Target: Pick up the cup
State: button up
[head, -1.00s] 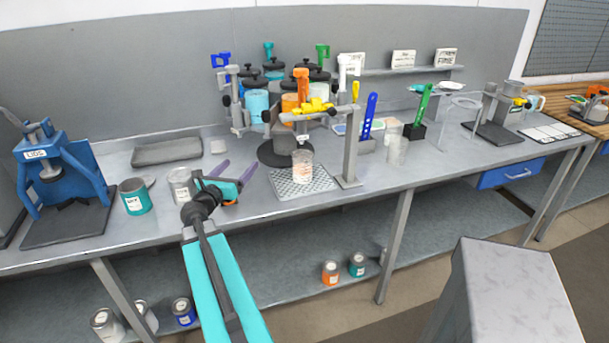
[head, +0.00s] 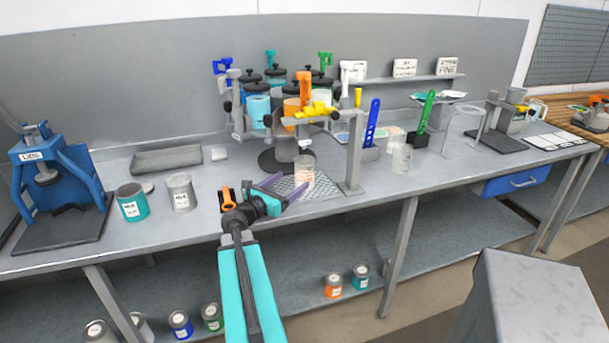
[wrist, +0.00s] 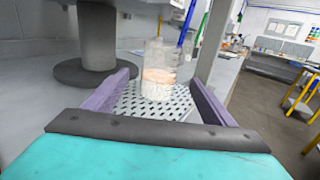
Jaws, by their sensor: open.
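A clear cup (head: 304,170) with pale orange contents in its lower part stands upright on a perforated grey tray (head: 322,190) under the dispenser. In the wrist view the cup (wrist: 157,80) is ahead, between the lines of the two purple fingers and beyond their tips. My gripper (head: 279,186) is open and empty, low over the bench, to the left of the cup. In the wrist view my gripper (wrist: 163,85) has its fingers spread wide, with the perforated tray (wrist: 135,105) showing between them.
The dispenser's grey post (head: 354,155) stands right of the cup, and its round dark base (head: 275,163) is behind. Another clear cup (head: 401,158) stands farther right. A teal can (head: 132,203) and a grey can (head: 181,193) stand to the left.

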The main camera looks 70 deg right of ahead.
aim_at(298, 176)
jog(key=shift+p+x, duration=0.9)
jog(key=shift+x, duration=3.05)
jog(key=shift+s+d+r+p, duration=0.1)
jog(key=shift+d+r+p, duration=0.05)
jog(key=shift+d+p, duration=0.4)
jog(key=shift+p+x, duration=0.7)
jog(key=shift+x, duration=1.3)
jog(key=shift+c, duration=0.4)
jog(key=c, duration=1.3)
jog(key=shift+r, duration=0.25)
